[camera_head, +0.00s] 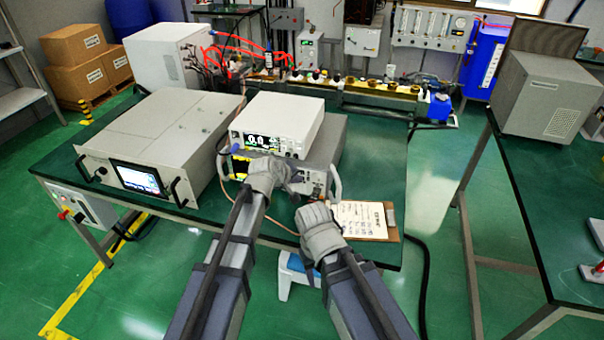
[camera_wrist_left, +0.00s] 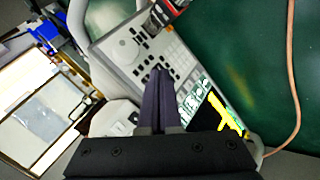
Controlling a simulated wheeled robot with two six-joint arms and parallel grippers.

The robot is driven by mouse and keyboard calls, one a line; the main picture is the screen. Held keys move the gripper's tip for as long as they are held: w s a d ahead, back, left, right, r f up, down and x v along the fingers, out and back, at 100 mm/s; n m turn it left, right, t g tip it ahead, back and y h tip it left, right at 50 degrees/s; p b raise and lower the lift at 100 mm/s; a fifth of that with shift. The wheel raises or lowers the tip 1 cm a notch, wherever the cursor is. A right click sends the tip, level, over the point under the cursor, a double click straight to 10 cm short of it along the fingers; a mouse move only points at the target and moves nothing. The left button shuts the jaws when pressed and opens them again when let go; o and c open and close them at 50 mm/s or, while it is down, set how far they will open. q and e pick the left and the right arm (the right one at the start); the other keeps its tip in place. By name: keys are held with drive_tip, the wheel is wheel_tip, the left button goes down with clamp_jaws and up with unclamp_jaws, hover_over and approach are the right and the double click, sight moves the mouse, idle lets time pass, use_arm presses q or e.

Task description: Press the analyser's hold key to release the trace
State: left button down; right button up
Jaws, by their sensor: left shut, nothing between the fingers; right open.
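The analyser (camera_head: 318,178) is the lower instrument on the green bench, with a white meter stacked on top. Its yellow-lit screen shows at the left of its front, and my left gripper and wrist cover the middle. In the left wrist view its panel (camera_wrist_left: 128,50) shows a knob, rows of dark and grey keys, and a screen with a yellow trace (camera_wrist_left: 228,118). My left gripper (camera_head: 291,176) is shut and empty; its tips (camera_wrist_left: 160,73) lie over the keys. I cannot tell whether they touch, nor which key is hold. My right gripper (camera_head: 303,202) is in front of the analyser; its fingers are mostly hidden.
The white meter (camera_head: 278,120) reads on a small display. A large grey rack unit (camera_head: 165,135) with a lit screen stands to the left. A clipboard (camera_head: 361,220) with a written sheet lies right of my right gripper. An orange-brown cable (camera_wrist_left: 290,70) runs over the bench.

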use_arm(q)
drive_tip(key=s, duration=0.1)
drive_tip(key=s+a, duration=0.1)
drive_tip(key=s, duration=0.2)
drive_tip(key=shift+s+a, duration=0.3)
drive_tip(key=shift+s, duration=0.05)
idle(0.8)
drive_tip(key=s+a+f+m+g+y+p, duration=0.1)
drive_tip(key=s+a+m+g+y, duration=0.1)
drive_tip(key=s, duration=1)
drive_tip(key=s+a+f+m+g+y+p, duration=0.1)
drive_tip(key=s+m+g, duration=0.5)
drive_tip(key=s, duration=0.7)
drive_tip(key=a+m+y+p, duration=0.1)
drive_tip(key=a+m+y, duration=0.1)
drive_tip(key=shift+f+y+p, duration=0.3)
drive_tip(key=shift+f+y, duration=0.1)
